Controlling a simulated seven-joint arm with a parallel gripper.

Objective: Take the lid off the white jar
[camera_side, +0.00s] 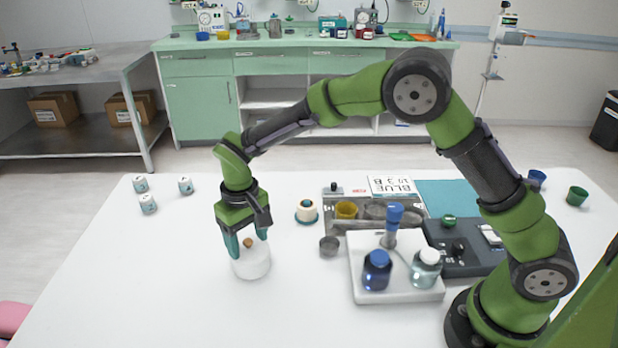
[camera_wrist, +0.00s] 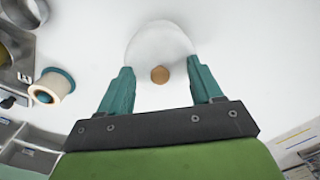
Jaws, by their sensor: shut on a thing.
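The white jar (camera_side: 254,268) stands on the white table at the left of centre in the side view. Its white lid (camera_wrist: 160,42) has a small round brown knob (camera_wrist: 159,75), which also shows between my fingers in the side view (camera_side: 248,242). My gripper (camera_side: 251,245) points down over the jar, with its teal fingers on opposite sides of the lid. It is shut on the lid, around its rim rather than on the knob. The lid appears to sit on the jar; the seam between them is too faint to make out.
A tape roll (camera_side: 306,211) and a metal tray (camera_side: 352,222) with cups stand to the right. Several small white jars (camera_side: 148,204) stand at the far left. The table's front left is clear.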

